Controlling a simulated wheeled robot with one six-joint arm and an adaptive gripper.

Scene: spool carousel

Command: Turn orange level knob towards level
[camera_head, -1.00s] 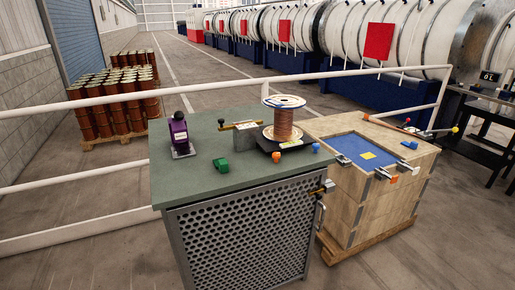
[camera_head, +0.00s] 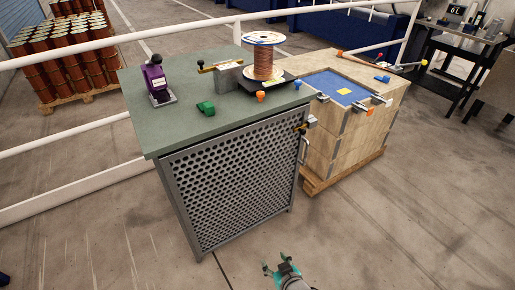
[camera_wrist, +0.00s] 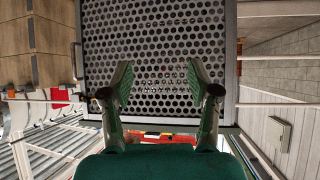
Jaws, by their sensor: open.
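An orange knob (camera_head: 260,96) sits at the front corner of the dark base (camera_head: 268,86) under the copper spool (camera_head: 264,62), on the green bench top. A blue knob (camera_head: 297,84) is at the base's right corner. Another orange piece (camera_head: 370,111) is on the wooden crate's front edge; I cannot tell its kind. My gripper (camera_head: 275,264) is low in front of the bench, well below and apart from the knobs. In the wrist view my gripper (camera_wrist: 161,86) is open and empty, facing the perforated cabinet panel (camera_wrist: 160,30). The knobs do not show in that view.
A wooden crate (camera_head: 345,140) stands to the right. A white railing (camera_head: 100,55) runs behind. Floor in front is clear.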

